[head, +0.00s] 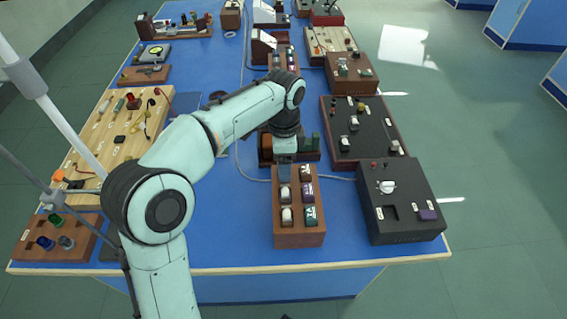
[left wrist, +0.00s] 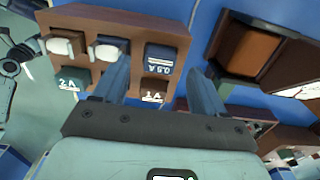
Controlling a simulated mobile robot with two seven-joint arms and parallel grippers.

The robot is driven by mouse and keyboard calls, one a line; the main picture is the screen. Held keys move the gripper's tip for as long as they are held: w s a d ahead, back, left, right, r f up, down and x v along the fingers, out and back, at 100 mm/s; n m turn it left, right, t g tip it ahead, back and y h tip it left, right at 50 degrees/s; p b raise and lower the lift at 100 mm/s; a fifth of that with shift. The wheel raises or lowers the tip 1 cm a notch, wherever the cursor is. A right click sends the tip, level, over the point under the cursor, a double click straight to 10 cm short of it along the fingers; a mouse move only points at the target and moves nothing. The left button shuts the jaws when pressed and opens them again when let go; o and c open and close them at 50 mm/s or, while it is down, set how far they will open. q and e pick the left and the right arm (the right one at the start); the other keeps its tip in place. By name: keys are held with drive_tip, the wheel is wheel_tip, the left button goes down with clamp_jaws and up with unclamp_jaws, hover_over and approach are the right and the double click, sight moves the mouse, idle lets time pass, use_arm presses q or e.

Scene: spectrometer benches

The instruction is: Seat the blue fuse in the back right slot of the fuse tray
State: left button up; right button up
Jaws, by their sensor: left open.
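The fuse tray (head: 299,236) is a brown block with two columns of slots, near the bench's front. It also shows in the left wrist view (left wrist: 120,22). The blue fuse (left wrist: 163,58), marked 0.5 A, is at the tray's back left slot. The head view hides it behind my left gripper (head: 285,178). In the left wrist view this gripper (left wrist: 164,68) is open, its fingers on either side of the blue fuse. The back right slot (left wrist: 155,88) carries a 1 A label and looks brown; I cannot tell whether it is empty.
White fuses (head: 286,215) and a teal fuse (head: 310,216) occupy other places in the tray. A black instrument box (head: 405,220) stands close on the right. A brown block (head: 308,150) stands just behind the tray. Blue bench top left of the tray is clear.

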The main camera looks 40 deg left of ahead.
use_arm(q)
wheel_tip(320, 180, up, 11)
drive_tip(key=p, duration=0.3)
idle(0.5)
